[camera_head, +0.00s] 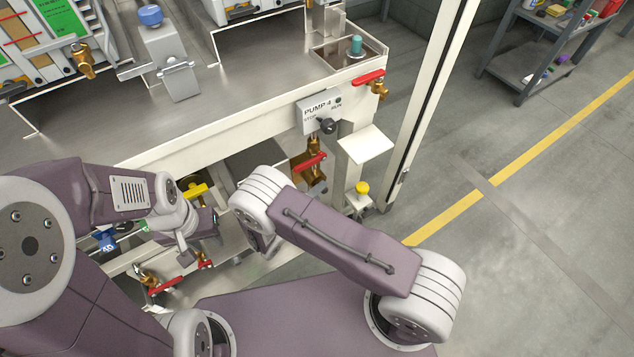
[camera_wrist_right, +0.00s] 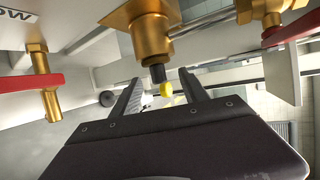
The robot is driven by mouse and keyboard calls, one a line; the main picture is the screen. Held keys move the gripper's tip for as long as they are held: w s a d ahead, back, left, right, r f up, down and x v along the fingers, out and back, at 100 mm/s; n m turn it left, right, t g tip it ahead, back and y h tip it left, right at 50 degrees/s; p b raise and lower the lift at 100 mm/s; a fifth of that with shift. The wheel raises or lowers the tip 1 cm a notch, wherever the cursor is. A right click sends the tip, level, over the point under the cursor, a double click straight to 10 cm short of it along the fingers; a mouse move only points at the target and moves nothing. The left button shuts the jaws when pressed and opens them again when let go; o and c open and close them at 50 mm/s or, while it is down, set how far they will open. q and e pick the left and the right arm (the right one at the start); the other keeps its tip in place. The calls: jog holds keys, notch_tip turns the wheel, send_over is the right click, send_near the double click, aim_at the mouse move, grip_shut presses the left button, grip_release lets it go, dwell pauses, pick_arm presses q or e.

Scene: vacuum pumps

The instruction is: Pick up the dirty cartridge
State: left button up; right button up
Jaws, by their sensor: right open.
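I cannot pick out a dirty cartridge for certain in either view. A teal-topped cylinder (camera_head: 356,45) stands in a recessed metal tray (camera_head: 330,52) at the bench's far right corner. My left gripper (camera_head: 205,224) is dark and sits below the bench front; its jaws are too small to read. My right gripper (camera_wrist_right: 160,76) is open and empty in the right wrist view. Its two dark fingers point toward a brass fitting (camera_wrist_right: 151,38) with a black lower end. A small yellow part (camera_wrist_right: 166,91) shows between the fingers. In the head view my right wrist hides its jaws.
The PUMP 4 panel (camera_head: 318,112) is on the bench front. Red-handled brass valves (camera_head: 310,165) hang below it, and another (camera_head: 374,80) is at the corner. A white post (camera_head: 425,95) stands right of the bench. A grey shelf (camera_head: 535,65) is farther back. The right-hand floor is clear.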

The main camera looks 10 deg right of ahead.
jog(key=b+x, duration=0.1)
jog(key=x, duration=0.1)
jog(key=b+x, duration=0.1)
jog(key=x, duration=0.1)
jog(key=shift+w+f, duration=0.15)
jog(key=shift+f, duration=0.2)
jog(key=shift+w+d+r, duration=0.1)
jog(key=shift+d, duration=0.05)
grip_shut()
pick_arm(q)
notch_tip(320, 180, down, 3)
jog(key=shift+f, duration=0.15)
pick_arm(e)
jog(key=shift+r, duration=0.15)
